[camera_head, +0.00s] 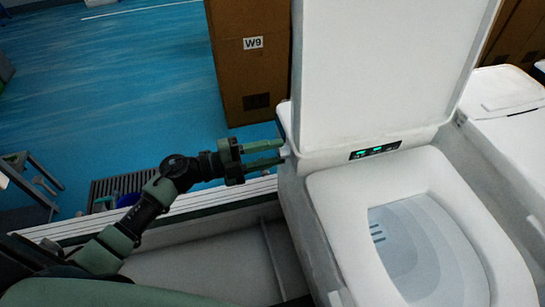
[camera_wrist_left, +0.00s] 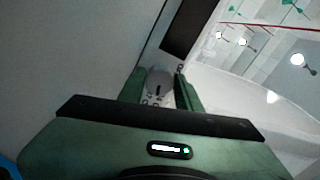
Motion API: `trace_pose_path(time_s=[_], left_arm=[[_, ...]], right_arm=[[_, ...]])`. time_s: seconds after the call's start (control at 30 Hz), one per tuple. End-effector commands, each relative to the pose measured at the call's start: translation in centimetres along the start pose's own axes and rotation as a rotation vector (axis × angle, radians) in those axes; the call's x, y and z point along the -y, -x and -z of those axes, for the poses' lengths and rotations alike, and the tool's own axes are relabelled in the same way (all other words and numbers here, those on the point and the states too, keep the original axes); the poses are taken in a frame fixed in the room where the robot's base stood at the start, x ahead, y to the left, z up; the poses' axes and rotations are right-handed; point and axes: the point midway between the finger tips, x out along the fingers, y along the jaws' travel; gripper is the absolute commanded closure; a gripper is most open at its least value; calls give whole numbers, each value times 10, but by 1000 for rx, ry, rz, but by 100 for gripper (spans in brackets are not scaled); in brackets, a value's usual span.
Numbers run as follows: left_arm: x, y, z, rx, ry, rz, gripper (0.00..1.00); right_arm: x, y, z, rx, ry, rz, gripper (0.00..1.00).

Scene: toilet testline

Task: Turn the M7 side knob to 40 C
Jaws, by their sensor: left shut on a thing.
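The white toilet (camera_head: 330,195) stands at the right of the head view with its lid (camera_head: 380,70) raised. A small display (camera_head: 375,151) with green lit figures is on its front; I cannot read the figures. My left gripper (camera_head: 281,152) reaches in from the left to the toilet's side, and its green fingers close around the side knob. The fingers hide most of the knob in the head view. In the left wrist view the pale knob (camera_wrist_left: 159,84) sits between the two fingertips, with a dark mark on its face. My right gripper is out of view.
A brown box (camera_head: 250,75) labelled W9 stands behind the toilet. Another white toilet (camera_head: 505,120) is close on the right. A pale rail (camera_head: 190,207) runs below my left arm. Blue floor (camera_head: 110,80) is open at the upper left.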

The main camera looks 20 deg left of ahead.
Motion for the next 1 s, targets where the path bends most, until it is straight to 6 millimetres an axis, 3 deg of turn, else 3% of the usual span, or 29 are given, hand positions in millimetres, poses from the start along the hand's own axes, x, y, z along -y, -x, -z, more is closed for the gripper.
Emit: trace_pose_path(time_s=[0.6, 1.0], left_arm=[[-5, 0, 0, -5, -585, -2, 100], [-4, 0, 0, -4, -878, -3, 100]], right_arm=[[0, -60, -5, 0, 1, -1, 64], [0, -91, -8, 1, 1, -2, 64]])
